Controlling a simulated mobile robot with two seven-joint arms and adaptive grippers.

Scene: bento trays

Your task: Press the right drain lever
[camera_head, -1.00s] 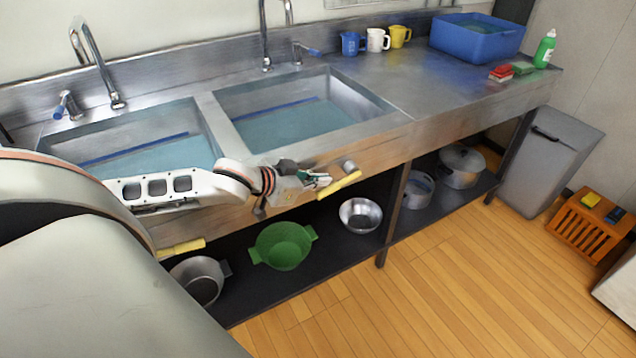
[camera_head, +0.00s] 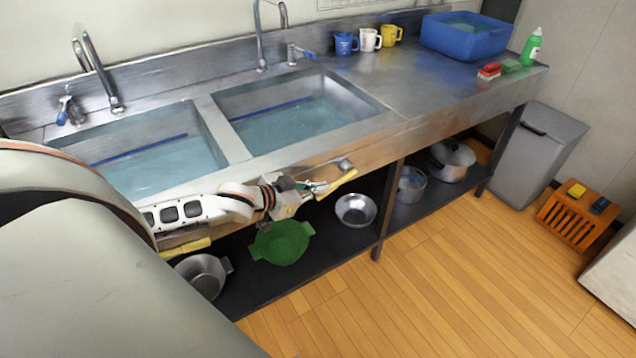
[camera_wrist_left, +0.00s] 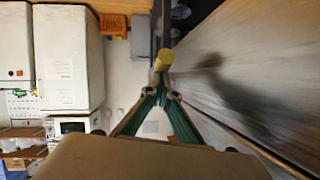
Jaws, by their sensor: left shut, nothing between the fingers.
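The right drain lever, a yellow handle (camera_head: 341,182), sticks out below the front edge of the right sink. My left gripper (camera_head: 322,188) is shut and empty, with its fingertips right at this handle and partly overlapping it in the head view. I cannot tell for sure whether they touch. In the left wrist view the rounded yellow end of the lever (camera_wrist_left: 165,57) is just beyond the closed fingertips (camera_wrist_left: 160,88). The right sink (camera_head: 290,122) holds water with a blue bar along its far side. My right gripper is out of view.
A second yellow lever (camera_head: 187,248) sits under the left sink (camera_head: 150,165). A round knob (camera_head: 345,164) is on the counter front above the right lever. A green colander (camera_head: 281,243) and steel bowl (camera_head: 356,210) stand on the lower shelf. The floor in front is clear.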

